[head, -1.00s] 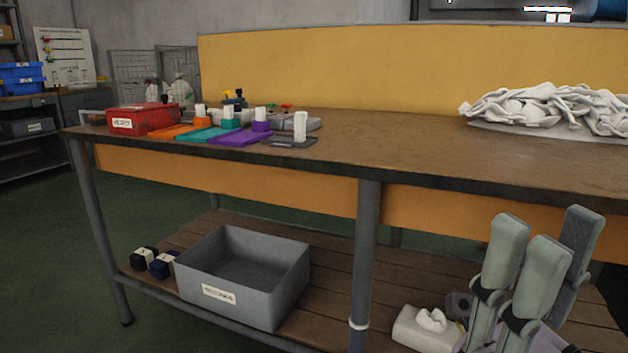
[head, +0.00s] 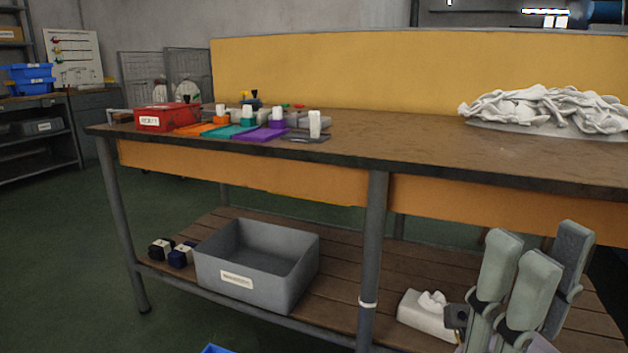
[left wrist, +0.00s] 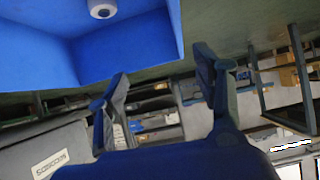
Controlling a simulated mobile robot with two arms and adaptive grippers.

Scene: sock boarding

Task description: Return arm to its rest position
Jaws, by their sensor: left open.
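My right gripper (head: 535,265) is at the lower right of the head view, in front of the bench's lower shelf. Its grey-green fingers point up, stand apart and hold nothing visible. My left gripper (left wrist: 158,80) shows only in the left wrist view, with its two dark blue fingers spread and nothing between them. Beyond and above its left finger is a blue bin (left wrist: 120,45) with a white round item (left wrist: 103,9) in it. A small blue edge (head: 215,349) shows at the bottom of the head view.
The workbench (head: 400,150) carries a pile of white socks (head: 545,108), a red box (head: 165,117) and coloured trays (head: 262,134). A grey bin (head: 255,290) and a white tissue box (head: 425,314) are on the lower shelf (head: 345,275). Green floor is free at left.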

